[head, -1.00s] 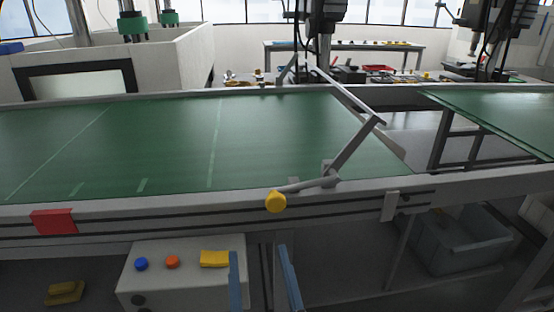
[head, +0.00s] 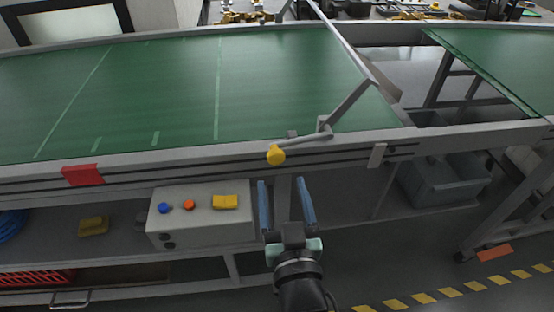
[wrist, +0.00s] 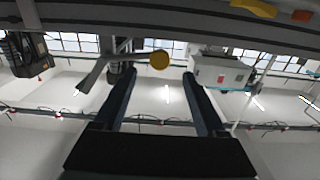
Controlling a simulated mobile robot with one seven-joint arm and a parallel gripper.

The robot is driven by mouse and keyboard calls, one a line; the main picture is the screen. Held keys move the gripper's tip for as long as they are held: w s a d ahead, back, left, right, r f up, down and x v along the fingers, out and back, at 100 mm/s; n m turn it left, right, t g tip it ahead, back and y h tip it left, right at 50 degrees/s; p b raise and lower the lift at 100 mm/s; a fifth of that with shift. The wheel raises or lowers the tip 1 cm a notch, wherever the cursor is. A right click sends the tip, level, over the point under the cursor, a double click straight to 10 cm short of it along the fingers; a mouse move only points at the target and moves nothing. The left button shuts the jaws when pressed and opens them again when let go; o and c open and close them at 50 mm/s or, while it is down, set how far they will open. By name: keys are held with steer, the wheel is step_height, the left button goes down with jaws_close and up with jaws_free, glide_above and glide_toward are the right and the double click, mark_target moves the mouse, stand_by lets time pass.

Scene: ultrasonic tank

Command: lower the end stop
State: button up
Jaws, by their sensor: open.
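The end stop (head: 347,46) is a grey bar across the right end of the green conveyor, held raised above the belt by a slanted side arm (head: 350,105). From its pivot at the near rail, a short lever runs left to a yellow knob (head: 276,155). My gripper (head: 282,181) is open and empty, its blue fingers pointing up just below the knob in the head view. In the wrist view, the knob (wrist: 159,60) appears centred beyond the gap between my fingertips (wrist: 160,74). I see no contact with it.
A control box (head: 200,222) with blue and orange buttons and a yellow piece stands below the rail, left of my gripper. A red plate (head: 82,175) is on the rail. A grey bin (head: 445,182) sits on the lower shelf at right. A second belt lies beyond a gap.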

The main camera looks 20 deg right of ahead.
mark_target(276, 160)
steer(key=shift+x, duration=3.6)
jaws_close()
